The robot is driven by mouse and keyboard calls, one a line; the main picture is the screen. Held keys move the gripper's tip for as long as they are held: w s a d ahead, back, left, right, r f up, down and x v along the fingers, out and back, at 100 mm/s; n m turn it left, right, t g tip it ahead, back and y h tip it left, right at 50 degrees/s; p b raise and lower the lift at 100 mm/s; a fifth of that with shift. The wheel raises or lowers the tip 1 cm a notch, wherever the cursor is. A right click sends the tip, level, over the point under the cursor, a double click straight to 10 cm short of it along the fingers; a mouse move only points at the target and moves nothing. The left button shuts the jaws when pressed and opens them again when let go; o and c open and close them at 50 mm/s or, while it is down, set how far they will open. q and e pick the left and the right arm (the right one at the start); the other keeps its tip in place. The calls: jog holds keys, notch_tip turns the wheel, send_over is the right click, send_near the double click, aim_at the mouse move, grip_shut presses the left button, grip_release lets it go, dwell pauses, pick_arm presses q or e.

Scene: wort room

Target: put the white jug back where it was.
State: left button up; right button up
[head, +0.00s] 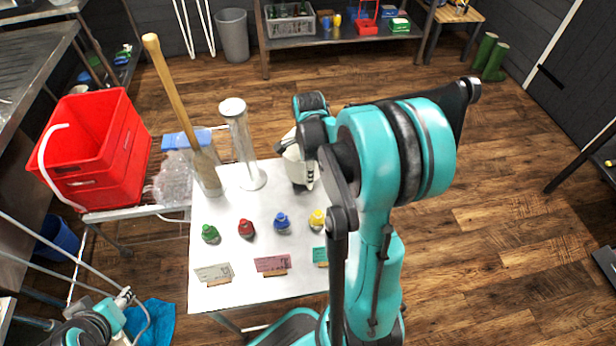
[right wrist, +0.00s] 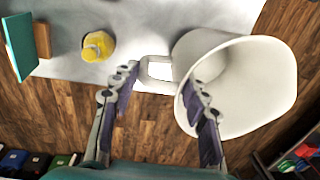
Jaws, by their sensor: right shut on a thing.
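The white jug (right wrist: 245,85) is in the right wrist view, its wide mouth towards the camera and its handle (right wrist: 158,70) between my fingers. My right gripper (right wrist: 160,90) is shut on the jug at the handle. In the head view the white jug (head: 296,166) shows at the table's right back edge, partly covered by my right arm. Whether its base touches the white table (head: 237,290) cannot be told. My left gripper (head: 124,298) is low at the left, beside the table; its fingers are too unclear to read.
A red crate (head: 92,140) is at left. Floor at right is open.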

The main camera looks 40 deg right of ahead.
jog(key=shift+f+b, duration=0.55)
jog(key=shift+f, duration=1)
jog(key=o, duration=1.3)
jog(key=shift+c, duration=0.2)
